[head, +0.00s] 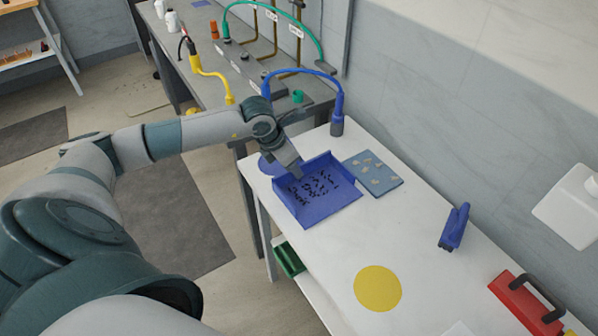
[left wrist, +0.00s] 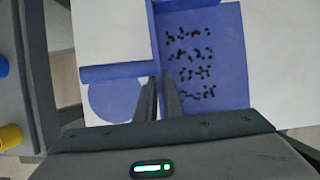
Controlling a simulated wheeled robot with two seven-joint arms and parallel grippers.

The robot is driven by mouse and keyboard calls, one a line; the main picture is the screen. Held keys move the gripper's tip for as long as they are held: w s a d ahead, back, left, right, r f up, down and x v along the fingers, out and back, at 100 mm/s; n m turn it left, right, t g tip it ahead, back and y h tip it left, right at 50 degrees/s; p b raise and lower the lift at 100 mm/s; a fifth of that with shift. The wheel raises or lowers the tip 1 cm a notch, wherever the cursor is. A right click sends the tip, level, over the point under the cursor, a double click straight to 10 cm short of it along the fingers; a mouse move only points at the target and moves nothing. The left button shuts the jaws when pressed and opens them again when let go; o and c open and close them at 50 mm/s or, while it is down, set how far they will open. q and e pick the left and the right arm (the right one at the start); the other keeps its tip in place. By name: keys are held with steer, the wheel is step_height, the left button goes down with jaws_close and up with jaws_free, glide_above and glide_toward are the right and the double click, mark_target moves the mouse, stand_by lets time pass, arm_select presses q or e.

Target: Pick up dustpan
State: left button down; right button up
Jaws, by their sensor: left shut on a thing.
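The blue dustpan (head: 335,205) lies on the white table, with many small dark bits in its pan. In the left wrist view the dustpan (left wrist: 232,50) shows its side wall, and its handle (left wrist: 110,71) sticks out to the left. My left gripper (head: 296,172) reaches down at the dustpan's back edge. In the left wrist view my left gripper's fingers (left wrist: 159,92) are close together, shut on the dustpan's wall near the handle's root. The exact contact is partly hidden by the fingers. The pan looks at or very near table height. My right gripper is not in view.
A blue disc (head: 270,164) lies under the handle, and a yellow disc (head: 377,288) nearer. A blue-grey mat (head: 372,174) with pale bits lies beside the pan. A blue brush (head: 454,228) and a red toolbox (head: 524,304) stand at right. A grey bench (head: 235,75) with hoses is behind.

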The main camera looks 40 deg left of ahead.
arm_select(q)
steer(key=shift+r+b, duration=0.35)
steer(key=shift+r, duration=0.2)
step_height(320, 180, up, 2)
steer(key=shift+w+r+b, duration=0.1)
steer(key=shift+r+b, duration=0.1)
steer(key=shift+b, duration=0.5)
steer(key=s+d+r+b, duration=0.3)
steer(key=d+r, duration=0.4)
steer(key=d, duration=0.4)
steer(key=shift+d+r+b, duration=0.15)
steer(key=shift+r+b, duration=0.05)
steer(key=shift+b, duration=0.1)
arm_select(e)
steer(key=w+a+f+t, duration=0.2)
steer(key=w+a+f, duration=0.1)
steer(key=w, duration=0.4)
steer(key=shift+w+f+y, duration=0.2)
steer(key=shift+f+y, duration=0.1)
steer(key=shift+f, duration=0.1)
arm_select(q)
steer(key=shift+d, duration=0.1)
